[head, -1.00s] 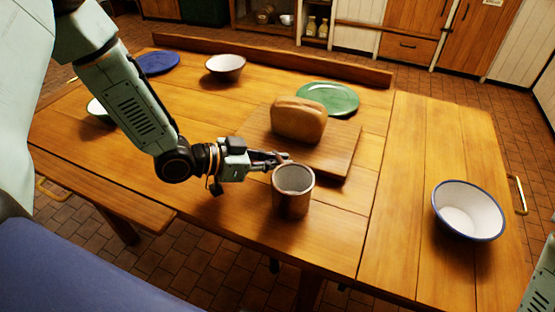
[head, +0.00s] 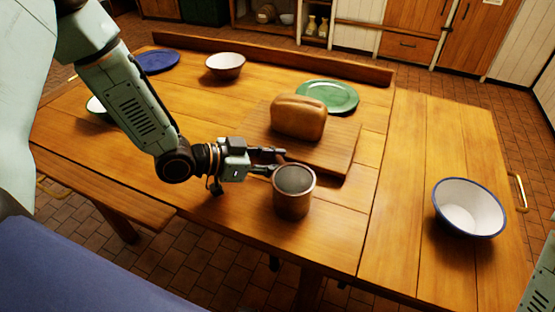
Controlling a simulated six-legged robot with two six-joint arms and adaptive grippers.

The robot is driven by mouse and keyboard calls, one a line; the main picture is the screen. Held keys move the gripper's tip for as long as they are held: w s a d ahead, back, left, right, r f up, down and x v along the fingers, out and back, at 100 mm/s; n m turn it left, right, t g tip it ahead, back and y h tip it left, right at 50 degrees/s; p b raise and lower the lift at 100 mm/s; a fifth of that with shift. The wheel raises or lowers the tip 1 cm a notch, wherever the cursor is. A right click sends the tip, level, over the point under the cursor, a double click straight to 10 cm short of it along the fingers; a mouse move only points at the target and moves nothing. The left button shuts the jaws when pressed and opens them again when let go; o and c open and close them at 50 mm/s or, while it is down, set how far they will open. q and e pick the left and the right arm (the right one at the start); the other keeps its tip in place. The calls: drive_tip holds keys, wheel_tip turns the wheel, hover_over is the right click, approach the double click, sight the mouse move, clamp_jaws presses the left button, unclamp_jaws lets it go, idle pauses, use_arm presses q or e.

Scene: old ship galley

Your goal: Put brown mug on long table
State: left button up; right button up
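The brown mug (head: 292,201) stands upright on the wooden long table (head: 215,205), near its front edge and just in front of the cutting board. My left gripper (head: 281,160) is at the mug's back left rim. Its two fingers are spread apart with nothing held between them. The lower finger ends close to the rim; I cannot tell whether it touches. My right gripper is out of view; only a bit of my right arm shows at the lower right edge.
A bread loaf (head: 297,118) lies on the cutting board (head: 335,153) behind the mug. A green plate (head: 343,97), a white bowl (head: 225,65) and a blue plate (head: 157,61) sit farther back. A blue-rimmed bowl (head: 467,209) stands at right. Table between mug and that bowl is clear.

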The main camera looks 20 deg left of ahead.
use_arm(q)
drive_tip(key=shift+v, duration=3.3)
drive_tip(key=shift+s+a+r, duration=0.1)
drive_tip(key=shift+s+a, duration=0.1)
drive_tip(key=shift+a, duration=0.15)
